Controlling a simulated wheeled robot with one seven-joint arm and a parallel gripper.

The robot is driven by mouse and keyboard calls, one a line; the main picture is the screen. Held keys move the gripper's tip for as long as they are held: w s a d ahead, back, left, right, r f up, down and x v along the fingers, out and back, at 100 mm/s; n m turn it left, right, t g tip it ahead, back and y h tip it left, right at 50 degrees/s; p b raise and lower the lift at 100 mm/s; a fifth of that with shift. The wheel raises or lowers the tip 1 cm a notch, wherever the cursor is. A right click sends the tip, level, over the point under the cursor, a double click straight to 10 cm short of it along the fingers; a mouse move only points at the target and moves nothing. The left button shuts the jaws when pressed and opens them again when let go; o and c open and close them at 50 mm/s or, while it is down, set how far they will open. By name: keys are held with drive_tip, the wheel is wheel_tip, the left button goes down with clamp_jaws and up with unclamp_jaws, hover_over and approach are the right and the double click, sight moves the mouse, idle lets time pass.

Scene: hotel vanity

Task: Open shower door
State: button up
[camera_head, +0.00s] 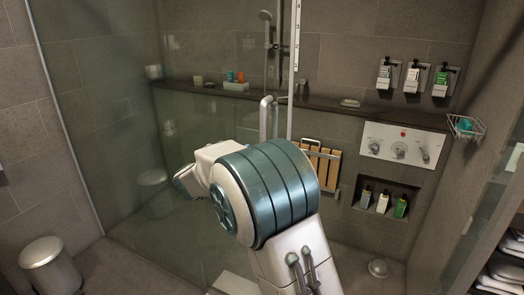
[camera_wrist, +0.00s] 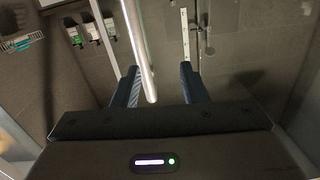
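The glass shower door (camera_head: 115,130) fills the left and middle of the head view, with a pale vertical edge strip (camera_head: 295,60). A vertical metal handle (camera_head: 267,120) stands near that edge, its lower part hidden by my arm. In the wrist view, the handle (camera_wrist: 139,50) runs down between the two dark blue fingers of my gripper (camera_wrist: 160,84). It lies nearer the left finger, and a gap shows to the right finger. My gripper is open around the handle; whether a finger touches it I cannot tell. My fingers are hidden in the head view.
A ledge (camera_head: 340,107) runs along the back wall. A wooden slatted seat (camera_head: 318,165), control panel (camera_head: 402,146), bottle niche (camera_head: 412,195) and wire basket (camera_head: 466,127) are on the right. A metal bin (camera_head: 50,265) stands at lower left. Towels (camera_head: 502,270) lie on shelves at lower right.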

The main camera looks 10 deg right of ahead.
drive_tip(key=w+d+f+m+g+h+p, duration=0.1)
drive_tip(key=w+d+f+g+h+p, duration=0.1)
drive_tip(key=w+d, duration=0.6)
drive_tip(key=shift+d+f+m+h, duration=0.4)
drive_tip(key=shift+d+f+h, duration=0.3)
drive_tip(key=shift+d+f, duration=0.1)
drive_tip(key=shift+c, duration=0.3)
drive_tip(key=shift+a, duration=0.1)
clamp_jaws()
